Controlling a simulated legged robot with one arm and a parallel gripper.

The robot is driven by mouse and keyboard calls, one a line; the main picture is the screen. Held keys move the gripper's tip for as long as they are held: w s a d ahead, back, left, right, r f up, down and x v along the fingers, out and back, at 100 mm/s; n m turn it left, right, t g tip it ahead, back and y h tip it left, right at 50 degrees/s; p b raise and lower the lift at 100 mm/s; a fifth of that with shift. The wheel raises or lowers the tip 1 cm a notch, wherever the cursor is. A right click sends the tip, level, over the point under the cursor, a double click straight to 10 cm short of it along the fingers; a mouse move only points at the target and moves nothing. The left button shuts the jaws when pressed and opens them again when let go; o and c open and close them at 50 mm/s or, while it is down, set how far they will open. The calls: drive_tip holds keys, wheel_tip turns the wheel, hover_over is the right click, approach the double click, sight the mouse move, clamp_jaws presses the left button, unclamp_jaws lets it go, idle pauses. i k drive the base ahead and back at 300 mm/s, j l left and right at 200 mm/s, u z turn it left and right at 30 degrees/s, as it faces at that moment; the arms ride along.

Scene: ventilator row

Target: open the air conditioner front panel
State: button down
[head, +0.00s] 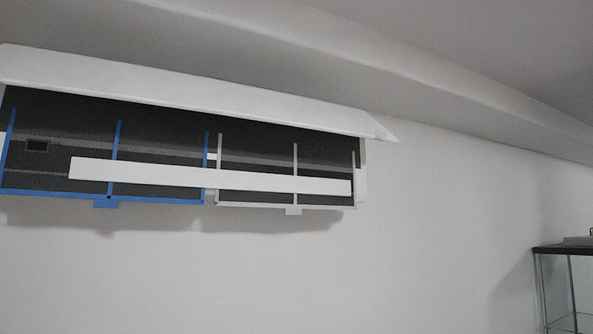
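The air conditioner hangs high on the white wall at the left of the head view. Its white front panel (190,90) is swung up and stands out from the top of the unit, so the inside shows. Inside are a blue-framed filter (118,155) on the left and a grey-framed filter (295,160) on the right, both with dark mesh. A white horizontal strip (210,176) crosses in front of both filters. My gripper is not in view.
A pale ceiling ledge (400,80) runs above the unit. The wall below the unit (250,280) is bare.

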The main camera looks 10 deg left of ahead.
sight(24, 65)
drive_tip(key=u, duration=1.3)
